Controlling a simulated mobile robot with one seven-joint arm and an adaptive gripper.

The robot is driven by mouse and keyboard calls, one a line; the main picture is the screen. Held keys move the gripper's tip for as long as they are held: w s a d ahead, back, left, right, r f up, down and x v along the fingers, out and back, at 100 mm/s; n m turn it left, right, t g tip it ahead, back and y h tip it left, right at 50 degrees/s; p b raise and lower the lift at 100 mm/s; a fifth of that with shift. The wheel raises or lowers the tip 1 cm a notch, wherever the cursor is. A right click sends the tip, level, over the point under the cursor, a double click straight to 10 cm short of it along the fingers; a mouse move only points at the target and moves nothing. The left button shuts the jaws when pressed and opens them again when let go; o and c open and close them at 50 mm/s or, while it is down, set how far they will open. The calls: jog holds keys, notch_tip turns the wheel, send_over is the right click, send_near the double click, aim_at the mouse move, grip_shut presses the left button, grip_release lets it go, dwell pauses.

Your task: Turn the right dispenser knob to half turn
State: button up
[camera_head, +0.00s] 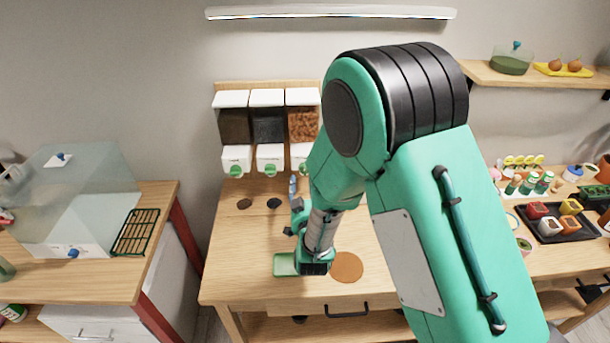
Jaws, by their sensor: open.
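Three dispensers hang on the back wall board, each with a clear bin above a white outlet box and a green knob. The right dispenser (302,124) holds orange-brown chunks. Its green knob (303,167) shows only in part, with my arm close on its right side. I cannot make out its turn angle. The middle knob (270,169) and left knob (236,170) are in clear view. My gripper (293,186) is small and partly hidden by my wrist. It is open, below and in front of the right dispenser, and looks empty. I cannot tell whether it touches anything.
On the wooden bench (240,245) are a green square dish (285,264) and a brown round disc (346,267). Two dark round spots lie below the left and middle dispensers. A clear box (85,195) stands on the left table.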

jog(key=shift+w, duration=2.2)
jog(key=c, duration=1.2)
